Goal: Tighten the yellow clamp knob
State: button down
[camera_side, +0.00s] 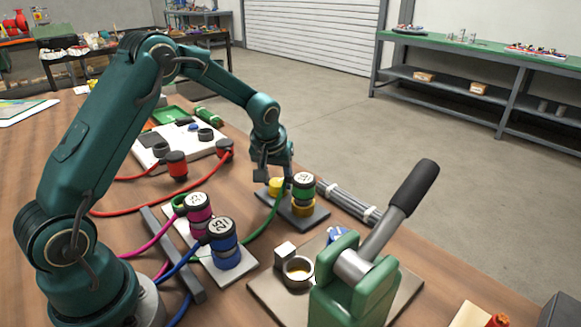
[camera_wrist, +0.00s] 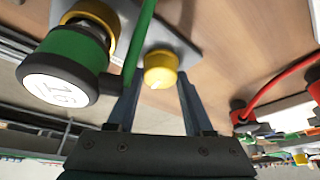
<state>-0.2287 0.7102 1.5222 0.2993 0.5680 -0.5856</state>
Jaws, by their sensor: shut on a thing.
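The yellow clamp knob (camera_wrist: 160,69) stands on a grey base plate, beside a green-banded cylinder with a white numbered top (camera_wrist: 65,66). In the side view the knob (camera_side: 275,186) shows just left of that cylinder (camera_side: 302,187), partly hidden by my gripper. My gripper (camera_wrist: 160,88) points at the knob, with one finger on each side of it, and is shut on it. In the side view my gripper (camera_side: 273,176) reaches down to the knob from above.
A green hose (camera_side: 265,220) runs from the green cylinder close by my gripper. Magenta (camera_side: 198,208) and blue (camera_side: 223,240) cylinders stand nearer. A green lever press (camera_side: 350,285) stands at the front right. Red hoses (camera_side: 150,208) lie to the left.

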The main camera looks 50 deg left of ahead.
jog(key=shift+c, duration=1.5)
grip_release()
jog(key=shift+v, duration=2.65)
